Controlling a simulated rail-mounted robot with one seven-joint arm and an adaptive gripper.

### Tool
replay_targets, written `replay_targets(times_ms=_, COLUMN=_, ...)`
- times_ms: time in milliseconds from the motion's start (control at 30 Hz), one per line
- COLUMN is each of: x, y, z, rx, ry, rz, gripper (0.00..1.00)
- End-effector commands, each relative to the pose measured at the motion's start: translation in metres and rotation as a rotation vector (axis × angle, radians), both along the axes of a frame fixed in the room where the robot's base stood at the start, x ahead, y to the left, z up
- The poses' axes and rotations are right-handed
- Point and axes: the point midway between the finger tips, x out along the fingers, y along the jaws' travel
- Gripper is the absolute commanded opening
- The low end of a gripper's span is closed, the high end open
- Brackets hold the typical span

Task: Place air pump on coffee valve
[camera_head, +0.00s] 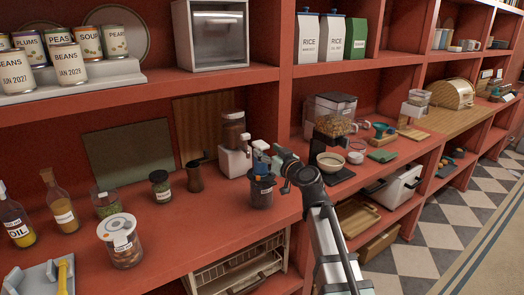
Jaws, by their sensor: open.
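A dark-filled canister (261,193), which looks like the coffee one, stands upright on the red counter. A small blue-and-white upright piece (260,156), which looks like the air pump, is directly above its lid. I cannot tell whether it touches the valve, which is hidden. My gripper (271,163) is open, right beside the pump at the canister's top right. Its fingers are small and dark here, and any contact with the pump is unclear. My arm reaches in from the lower right.
A white grinder (235,160) stands close behind the canister. A dark jar (194,176), a green-filled jar (160,186) and a white-lidded canister (122,241) are to the left. A bowl (331,162) is to the right. Counter in front of the canister is clear.

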Motion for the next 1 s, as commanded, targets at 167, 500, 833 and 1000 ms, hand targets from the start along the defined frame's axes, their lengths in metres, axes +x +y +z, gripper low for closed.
replay_targets(times_ms=167, x=-0.033, y=-0.022, z=-0.003, rx=-0.001, ry=-0.002, rz=-0.002, gripper=0.69)
replay_targets(times_ms=500, x=-0.06, y=-0.042, z=-0.001, rx=0.0, ry=0.0, rz=-0.001, gripper=0.69)
replay_targets(times_ms=833, x=-0.06, y=-0.043, z=0.0, rx=0.0, ry=0.0, rz=-0.001, gripper=0.69)
replay_targets(times_ms=1000, x=-0.06, y=-0.043, z=0.0, rx=0.0, ry=0.0, rz=-0.001, gripper=0.69)
